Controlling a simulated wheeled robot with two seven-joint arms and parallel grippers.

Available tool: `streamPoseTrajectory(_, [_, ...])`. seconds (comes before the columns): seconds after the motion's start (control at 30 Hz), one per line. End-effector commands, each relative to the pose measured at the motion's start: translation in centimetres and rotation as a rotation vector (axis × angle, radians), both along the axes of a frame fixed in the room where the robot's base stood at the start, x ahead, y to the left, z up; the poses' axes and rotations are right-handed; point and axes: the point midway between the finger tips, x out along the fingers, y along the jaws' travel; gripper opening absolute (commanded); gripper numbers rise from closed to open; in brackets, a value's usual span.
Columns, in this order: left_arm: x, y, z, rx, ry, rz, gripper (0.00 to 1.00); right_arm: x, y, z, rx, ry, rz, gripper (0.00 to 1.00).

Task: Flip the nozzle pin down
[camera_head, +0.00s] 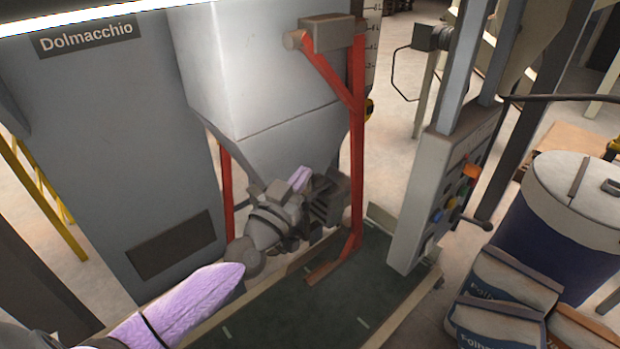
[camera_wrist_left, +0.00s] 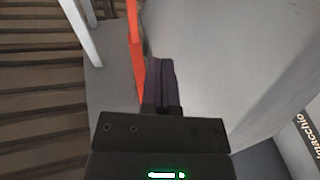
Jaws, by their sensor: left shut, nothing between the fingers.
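My left arm comes in from the lower left and reaches under the grey hopper (camera_head: 262,75). My left gripper (camera_head: 301,178) shows small and purple-tipped in front of the hopper's lower cone. In the left wrist view its two dark purple fingers (camera_wrist_left: 161,82) lie side by side, shut, with nothing seen between them. The hopper's grey wall (camera_wrist_left: 225,60) fills much of that view behind and right of the fingers. The nozzle area under the cone is largely hidden by my arm and gripper. I cannot make out the nozzle pin. My right gripper is out of view.
A red frame (camera_head: 357,150) stands just right of my gripper; its post (camera_wrist_left: 136,45) is close beside the fingers. The dark green platform (camera_head: 330,295) below is bare.

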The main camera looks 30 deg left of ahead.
Motion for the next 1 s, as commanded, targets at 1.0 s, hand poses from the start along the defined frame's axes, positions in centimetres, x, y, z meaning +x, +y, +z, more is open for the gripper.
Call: streamPoseTrajectory(1.0, [3.3,-0.1,-7.2,0.001,0.002,0.0,0.0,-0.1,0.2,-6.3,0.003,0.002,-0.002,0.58])
